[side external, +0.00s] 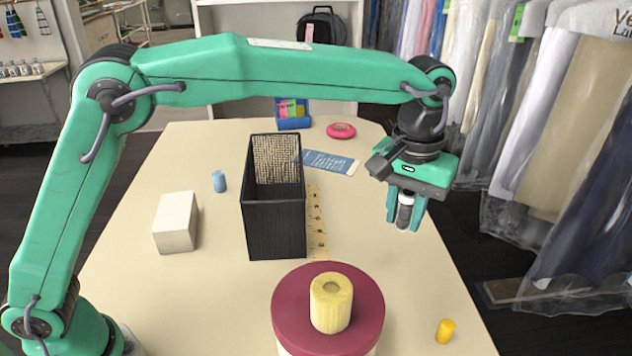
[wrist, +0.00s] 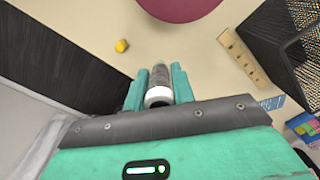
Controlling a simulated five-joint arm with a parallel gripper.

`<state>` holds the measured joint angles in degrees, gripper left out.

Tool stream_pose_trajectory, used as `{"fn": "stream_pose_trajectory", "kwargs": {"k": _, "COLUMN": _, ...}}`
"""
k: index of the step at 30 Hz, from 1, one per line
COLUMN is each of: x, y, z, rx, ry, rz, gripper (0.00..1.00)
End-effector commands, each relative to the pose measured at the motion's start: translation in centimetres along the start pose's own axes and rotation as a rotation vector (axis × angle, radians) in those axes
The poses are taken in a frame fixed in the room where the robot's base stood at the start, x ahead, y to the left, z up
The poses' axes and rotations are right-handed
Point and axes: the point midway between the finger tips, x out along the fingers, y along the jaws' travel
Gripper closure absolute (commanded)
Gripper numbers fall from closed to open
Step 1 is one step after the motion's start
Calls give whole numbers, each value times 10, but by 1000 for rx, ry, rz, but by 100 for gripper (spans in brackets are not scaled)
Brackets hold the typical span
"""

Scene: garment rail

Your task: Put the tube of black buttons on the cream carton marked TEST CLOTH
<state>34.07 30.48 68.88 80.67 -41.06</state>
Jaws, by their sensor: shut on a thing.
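My gripper (side external: 404,220) is shut on the tube of black buttons (side external: 403,212), holding it upright above the right side of the table. In the wrist view the tube (wrist: 159,80) is dark with a white end and sits between the two green fingers (wrist: 160,74). The cream carton (side external: 175,222) stands on the left side of the table, well apart from my gripper. No marking on it is readable from here. The carton is not in the wrist view.
A tall black mesh bin (side external: 273,215) stands between gripper and carton, with a wooden ruler (side external: 317,225) beside it. A maroon round box (side external: 290,300) bears a yellow cylinder (side external: 331,302). A small yellow cylinder (side external: 445,331) and a blue one (side external: 219,181) stand on the table.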

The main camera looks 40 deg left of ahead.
Motion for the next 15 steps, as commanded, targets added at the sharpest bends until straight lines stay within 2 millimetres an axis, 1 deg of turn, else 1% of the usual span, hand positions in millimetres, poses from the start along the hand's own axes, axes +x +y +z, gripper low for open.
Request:
{"fn": "stream_pose_trajectory", "kwargs": {"k": 1, "x": -6, "y": -2, "z": -1, "rx": -6, "ry": 2, "rz": 1, "gripper": 97}}
{"fn": "stream_pose_trajectory", "kwargs": {"k": 8, "x": -8, "y": -36, "z": -13, "rx": -128, "ry": 1, "rz": 1, "gripper": 97}}
{"fn": "stream_pose_trajectory", "kwargs": {"k": 14, "x": -11, "y": -72, "z": -22, "rx": -259, "ry": 1, "rz": 1, "gripper": 97}}
{"fn": "stream_pose_trajectory", "kwargs": {"k": 15, "x": -11, "y": -82, "z": -24, "rx": -294, "ry": 1, "rz": 1, "gripper": 97}}
